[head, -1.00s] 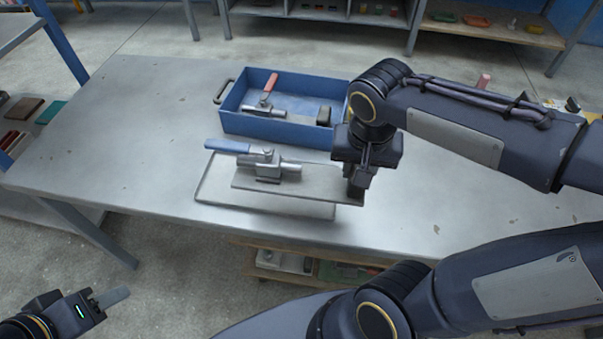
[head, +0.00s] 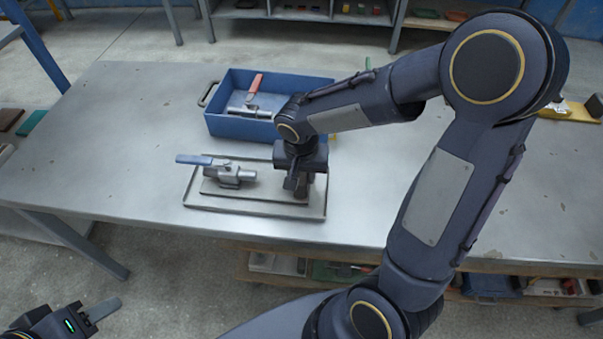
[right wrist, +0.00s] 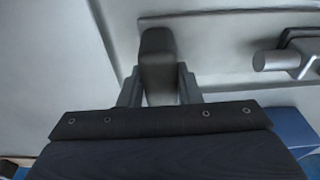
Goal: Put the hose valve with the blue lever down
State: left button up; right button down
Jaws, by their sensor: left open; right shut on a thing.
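The hose valve with the blue lever (head: 231,174) lies on a thin grey plate (head: 262,193), its lever pointing left. The plate is over or in a shallow rimmed metal tray (head: 314,212); I cannot tell if it touches the bottom. My right gripper (head: 299,188) is shut on a dark grip at the plate's right end. In the right wrist view the dark grip (right wrist: 158,65) is between the fingers, and part of the valve (right wrist: 285,60) shows at right. My left gripper (head: 100,309) is open and empty at the lower left, off the table.
A blue box (head: 228,127) behind the tray holds a valve with a red lever (head: 253,97); my right arm hides its right end. The table (head: 110,150) is clear to the left. Shelves with small items stand at the back and below the table.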

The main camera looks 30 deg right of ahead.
jog(key=shift+f, duration=0.15)
jog(key=c, duration=1)
grip_release()
jog(key=shift+c, duration=0.2)
